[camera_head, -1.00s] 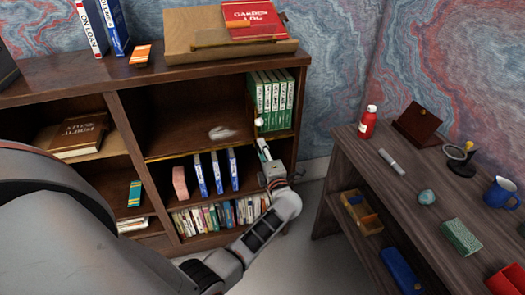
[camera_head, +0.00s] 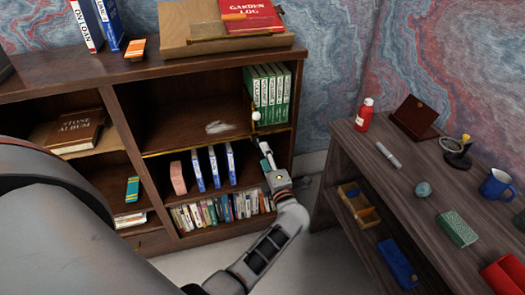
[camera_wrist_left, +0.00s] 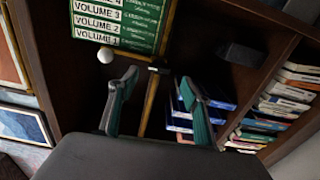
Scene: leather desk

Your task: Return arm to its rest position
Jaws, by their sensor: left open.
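My left gripper (camera_head: 266,153) is open and empty in front of the right end of the bookcase, just below the green volumes. The left wrist view shows its two fingers (camera_wrist_left: 160,82) spread apart with nothing between them. The green numbered volumes (camera_head: 268,88) stand upright on the bookcase's right shelf; their labelled spines (camera_wrist_left: 118,20) show in the wrist view. A white round knob (camera_head: 255,115) sits just below their left edge, apart from the fingers. My right gripper is not in view.
The wooden bookcase (camera_head: 112,72) has blue and white books (camera_head: 214,167) and a pink block (camera_head: 178,178) left of the gripper. A side desk (camera_head: 345,145) on the right holds a red bottle (camera_head: 365,114) and a blue mug (camera_head: 497,186). Open floor lies between them.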

